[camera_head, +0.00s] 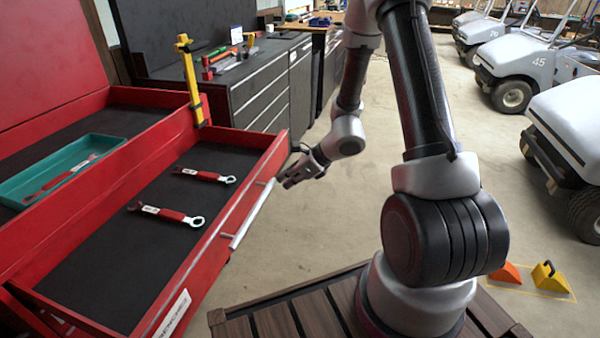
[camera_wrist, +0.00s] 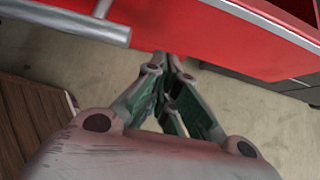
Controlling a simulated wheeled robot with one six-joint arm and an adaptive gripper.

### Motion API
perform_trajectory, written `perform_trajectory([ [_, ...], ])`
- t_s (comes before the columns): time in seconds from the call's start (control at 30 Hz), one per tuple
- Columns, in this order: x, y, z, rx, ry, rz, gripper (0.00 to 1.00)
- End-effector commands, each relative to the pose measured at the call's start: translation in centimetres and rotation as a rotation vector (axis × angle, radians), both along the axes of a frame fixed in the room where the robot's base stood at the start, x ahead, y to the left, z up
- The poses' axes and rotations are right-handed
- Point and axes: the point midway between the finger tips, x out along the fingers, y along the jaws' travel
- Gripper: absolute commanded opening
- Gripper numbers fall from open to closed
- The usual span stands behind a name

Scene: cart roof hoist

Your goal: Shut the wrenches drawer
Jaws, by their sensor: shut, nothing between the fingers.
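The red wrenches drawer (camera_head: 95,270) is pulled out of the red tool chest, with a silver bar handle (camera_head: 252,213) on its front. Two red-handled wrenches (camera_head: 165,213) lie on its dark liner. My gripper (camera_head: 287,181) is shut and empty, close to the drawer front near the handle's far end. In the wrist view the gripper's fingers (camera_wrist: 168,62) point at the lower part of the red drawer front (camera_wrist: 225,35), and the handle (camera_wrist: 75,20) lies to the left. I cannot tell whether the fingertips touch the front.
A teal tray (camera_head: 60,172) with a wrench sits in the chest's top. A yellow clamp-like tool (camera_head: 190,80) stands at the chest's edge. Dark cabinets (camera_head: 265,90) stand behind. White carts (camera_head: 520,60) and wheel chocks (camera_head: 548,275) are at right. Open floor lies between.

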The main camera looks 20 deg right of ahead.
Motion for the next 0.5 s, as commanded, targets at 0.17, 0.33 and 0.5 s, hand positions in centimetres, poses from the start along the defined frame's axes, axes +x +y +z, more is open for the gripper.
perform_trajectory([
  [0.17, 1.4, 1.8, 0.2, -0.002, -0.004, 0.003, 0.0],
  [0.33, 1.9, 2.4, 0.2, 0.0, -0.003, 0.001, 0.0],
  [0.5, 2.0, 2.4, 0.2, -0.001, -0.004, 0.001, 0.0],
])
